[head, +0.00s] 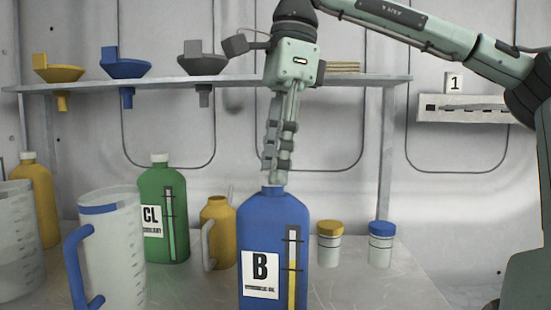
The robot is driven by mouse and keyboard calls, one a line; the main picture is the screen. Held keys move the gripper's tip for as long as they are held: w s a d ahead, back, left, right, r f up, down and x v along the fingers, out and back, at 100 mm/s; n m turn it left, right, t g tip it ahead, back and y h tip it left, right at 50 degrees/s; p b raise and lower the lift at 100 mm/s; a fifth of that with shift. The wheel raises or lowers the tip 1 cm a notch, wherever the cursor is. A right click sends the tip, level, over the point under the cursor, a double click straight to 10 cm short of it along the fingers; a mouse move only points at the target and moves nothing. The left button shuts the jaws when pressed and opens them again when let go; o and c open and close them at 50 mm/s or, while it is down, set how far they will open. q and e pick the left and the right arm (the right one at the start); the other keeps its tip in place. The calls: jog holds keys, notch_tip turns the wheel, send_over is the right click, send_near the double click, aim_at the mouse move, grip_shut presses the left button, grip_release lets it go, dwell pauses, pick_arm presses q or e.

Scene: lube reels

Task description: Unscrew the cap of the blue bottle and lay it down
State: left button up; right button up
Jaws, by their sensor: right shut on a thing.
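The blue bottle (262,222) stands upright on the bench at the front middle, with a white label marked B and a level window on its side. My right gripper (274,179) points down from above, with its fingertips at the top of the bottle's neck. It is shut on the bottle's cap, which the fingertips mostly hide. I cannot tell whether the cap is still seated on the neck or turned loose. My left gripper is not in view.
A green bottle (160,220), a yellow jug (217,240) and a clear measuring jug (112,250) stand left of the blue bottle. Yellow-lidded (329,243) and blue-lidded (380,244) jars stand right. A shelf with funnels (160,82) runs behind. The front-right bench is clear.

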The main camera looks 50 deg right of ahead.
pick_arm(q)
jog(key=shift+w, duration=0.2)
pick_arm(e)
jog(key=shift+n, duration=0.3)
jog(key=n, duration=0.3)
jog(key=shift+w+n+g, duration=0.1)
jog(key=shift+n+g, duration=0.3)
jog(key=shift+n, duration=0.4)
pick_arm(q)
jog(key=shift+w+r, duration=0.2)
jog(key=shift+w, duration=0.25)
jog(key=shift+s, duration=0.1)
